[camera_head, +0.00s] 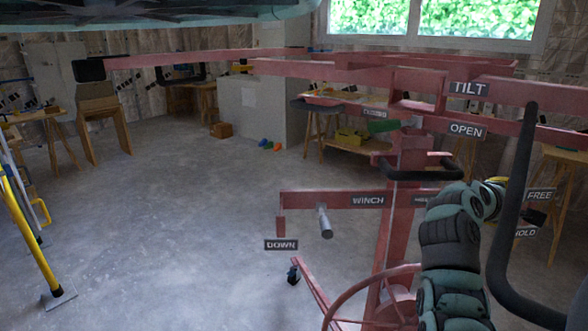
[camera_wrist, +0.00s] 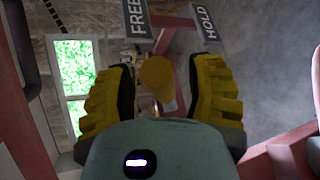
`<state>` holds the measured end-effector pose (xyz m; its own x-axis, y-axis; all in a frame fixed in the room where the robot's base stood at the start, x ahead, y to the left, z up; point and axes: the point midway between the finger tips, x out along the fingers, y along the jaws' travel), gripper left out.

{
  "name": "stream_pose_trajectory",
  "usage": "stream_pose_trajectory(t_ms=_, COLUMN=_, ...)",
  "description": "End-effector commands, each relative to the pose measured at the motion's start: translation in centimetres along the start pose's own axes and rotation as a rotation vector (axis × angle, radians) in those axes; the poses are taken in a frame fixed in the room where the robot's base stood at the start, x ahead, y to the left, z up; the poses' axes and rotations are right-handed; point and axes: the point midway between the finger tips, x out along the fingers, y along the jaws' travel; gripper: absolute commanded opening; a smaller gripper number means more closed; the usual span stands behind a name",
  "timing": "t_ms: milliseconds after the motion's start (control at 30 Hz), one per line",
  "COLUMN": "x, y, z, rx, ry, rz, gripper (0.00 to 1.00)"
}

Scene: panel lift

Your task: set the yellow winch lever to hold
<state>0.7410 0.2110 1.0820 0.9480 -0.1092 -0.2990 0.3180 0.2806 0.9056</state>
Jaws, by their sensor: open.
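The yellow winch lever (camera_wrist: 157,76) shows nearly end-on in the wrist view, between the two yellow-padded fingers of my gripper (camera_wrist: 163,92). The fingers are open, with a gap visible on each side of the lever. The FREE sign (camera_wrist: 137,18) is above and left of the lever in that view, and the HOLD sign (camera_wrist: 206,22) is above and right. In the head view my gripper (camera_head: 518,202) is beside the FREE sign (camera_head: 539,195) and the HOLD sign (camera_head: 525,232), partly hidden behind my arm and a dark bar.
The red panel lift has a WINCH arm (camera_head: 345,200) with a grey crank handle (camera_head: 325,221) and a DOWN sign (camera_head: 281,245). A dark curved bar (camera_head: 513,215) stands close right of my arm.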

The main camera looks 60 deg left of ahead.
Motion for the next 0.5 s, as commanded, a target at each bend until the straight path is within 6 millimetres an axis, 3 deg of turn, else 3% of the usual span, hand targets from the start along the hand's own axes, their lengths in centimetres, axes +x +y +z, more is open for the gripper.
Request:
stream_pose_trajectory(t_ms=200, x=1.4, y=-0.2, z=0.1, rx=-0.001, ry=-0.003, rz=-0.006, gripper=0.53)
stream_pose_trajectory(t_ms=500, x=1.6, y=-0.1, z=0.1, rx=0.000, ry=-0.002, rz=-0.003, gripper=0.53)
